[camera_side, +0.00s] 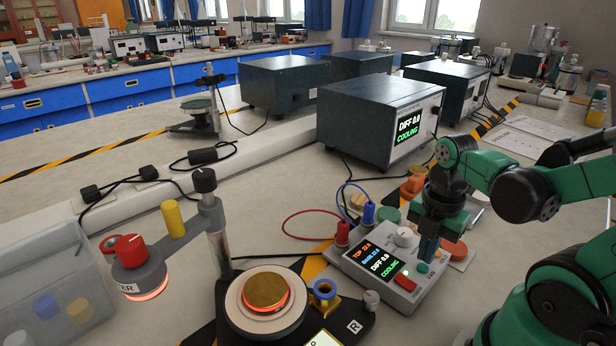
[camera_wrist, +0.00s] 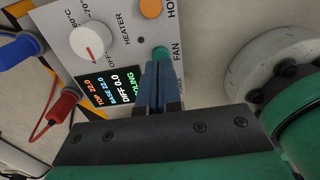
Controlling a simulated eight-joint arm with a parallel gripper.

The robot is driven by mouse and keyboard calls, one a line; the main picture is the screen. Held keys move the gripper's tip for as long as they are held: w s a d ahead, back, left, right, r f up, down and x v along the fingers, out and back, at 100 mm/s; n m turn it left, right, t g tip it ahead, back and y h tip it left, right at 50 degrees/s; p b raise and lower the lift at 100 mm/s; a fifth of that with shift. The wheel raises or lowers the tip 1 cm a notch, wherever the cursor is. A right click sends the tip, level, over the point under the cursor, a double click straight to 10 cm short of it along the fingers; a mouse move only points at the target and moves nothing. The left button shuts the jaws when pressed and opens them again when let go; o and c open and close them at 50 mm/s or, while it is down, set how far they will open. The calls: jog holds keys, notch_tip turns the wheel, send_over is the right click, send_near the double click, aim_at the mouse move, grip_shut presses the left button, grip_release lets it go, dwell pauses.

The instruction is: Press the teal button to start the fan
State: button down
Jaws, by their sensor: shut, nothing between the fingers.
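The teal button (camera_wrist: 160,53) sits on the white control box (camera_wrist: 122,42), next to the label FAN in the wrist view. In the side view the teal button (camera_side: 422,268) is at the right of the control box (camera_side: 400,300), just below my fingertips. My gripper (camera_side: 428,258) is shut and empty, pointing down. In the wrist view my gripper (camera_wrist: 160,68) has its blue fingertips right beside the button and partly covers it. I cannot tell whether they touch. The box display (camera_side: 378,263) reads DIFF 0.0 and COOLING.
The box also carries a white knob (camera_side: 403,236), a red switch (camera_side: 405,282) and red and blue plugs (camera_side: 368,213) with cables. An orange button (camera_wrist: 150,8) is near the fan button. A heater stand (camera_side: 215,235) and round plate (camera_side: 266,292) stand to the left.

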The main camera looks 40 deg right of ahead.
aim_at(420, 264)
jog(key=shift+f, duration=0.65)
jog(key=shift+f, duration=0.85)
jog(key=shift+r, duration=0.15)
jog(key=shift+g, duration=0.3)
jog(key=shift+w+d+r, duration=0.1)
jog(key=shift+w+r, duration=0.05)
jog(key=shift+r, duration=2)
jog(key=shift+w+d+r, duration=0.1)
jog(key=shift+w+r, duration=0.05)
jog(key=shift+r, duration=1.95)
jog(key=w+a+r+m+t, duration=0.1)
jog(key=w+a+m+t, duration=0.6)
jog(key=m, duration=1.1)
jog(key=shift+w+a+r+t, duration=0.4)
jog(key=shift+w+a, duration=0.15)
jog(key=shift+w, duration=0.35)
